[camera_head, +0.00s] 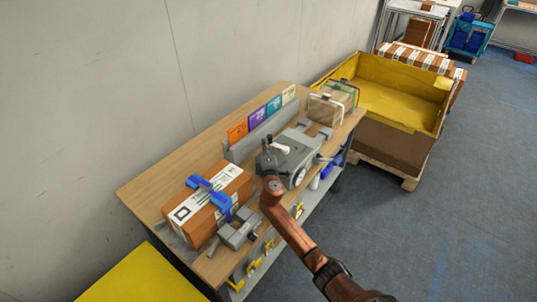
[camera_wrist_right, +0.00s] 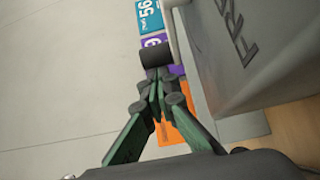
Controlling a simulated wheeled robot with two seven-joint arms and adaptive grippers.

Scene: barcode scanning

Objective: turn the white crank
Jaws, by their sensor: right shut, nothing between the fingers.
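The grey machine (camera_head: 294,160) stands on the workbench, with a small white crank-like part (camera_head: 281,148) on its top. My right gripper (camera_head: 267,158) is at the machine's left side, close to that part. In the right wrist view, the gripper's fingertips (camera_wrist_right: 157,88) are together and empty. A dark cylindrical knob (camera_wrist_right: 157,53) lies just beyond the tips, beside a pale bar (camera_wrist_right: 175,22). I cannot tell whether the tips touch the knob. The grey machine body (camera_wrist_right: 245,60) fills the right side there. My left gripper is not in view.
A taped brown box (camera_head: 207,205) sits at the bench's near end, with a grey clamp-like fixture (camera_head: 239,230) beside it. A smaller box (camera_head: 332,102) stands at the far end. Coloured cards (camera_head: 255,116) line the wall side. A yellow bin (camera_head: 390,95) stands beyond the bench.

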